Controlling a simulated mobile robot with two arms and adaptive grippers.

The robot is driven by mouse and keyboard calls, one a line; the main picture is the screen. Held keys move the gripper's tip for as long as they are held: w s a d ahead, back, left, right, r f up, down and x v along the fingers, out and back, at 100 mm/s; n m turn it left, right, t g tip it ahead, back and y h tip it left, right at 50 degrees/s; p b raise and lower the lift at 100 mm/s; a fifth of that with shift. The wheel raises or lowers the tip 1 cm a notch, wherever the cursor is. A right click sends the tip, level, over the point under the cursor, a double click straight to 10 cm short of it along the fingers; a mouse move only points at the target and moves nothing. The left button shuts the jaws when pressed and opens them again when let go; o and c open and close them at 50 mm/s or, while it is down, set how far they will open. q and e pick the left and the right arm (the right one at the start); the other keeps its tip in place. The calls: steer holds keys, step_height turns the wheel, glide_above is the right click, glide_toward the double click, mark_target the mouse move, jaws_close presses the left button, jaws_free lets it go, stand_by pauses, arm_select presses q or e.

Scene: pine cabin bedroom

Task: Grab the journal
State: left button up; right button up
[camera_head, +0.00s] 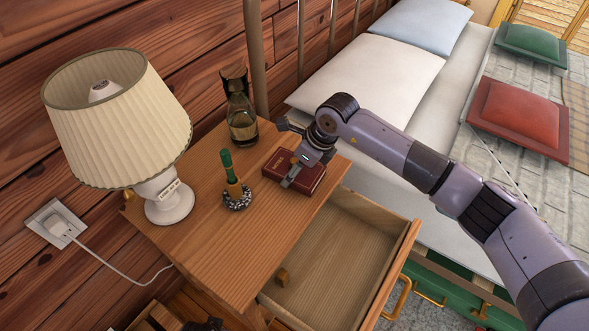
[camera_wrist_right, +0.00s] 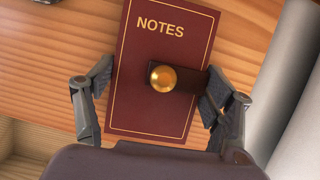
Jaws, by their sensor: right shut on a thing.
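The journal (camera_head: 311,180) is a dark red book lying on the nightstand top (camera_head: 215,262) near its right edge. In the right wrist view the journal (camera_wrist_right: 160,112) shows gold "NOTES" lettering, a gold border line and a brown strap with a round brass stud. My right gripper (camera_head: 298,172) is over the journal from above. In the right wrist view its two fingers (camera_wrist_right: 158,82) are shut on the journal's long sides. I cannot tell any gap between journal and nightstand top. My left gripper is not seen in the head view.
A lamp (camera_head: 120,125), a stamp-like green-handled thing (camera_head: 230,175) in a dark speckled holder and a glass bottle (camera_head: 242,125) stand on the nightstand. The open drawer (camera_head: 335,260) juts out below. The bed with pillows (camera_head: 370,75) is at the right.

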steer(key=c, duration=0.3)
steer(key=shift+r, duration=0.15)
steer(key=shift+c, duration=0.2)
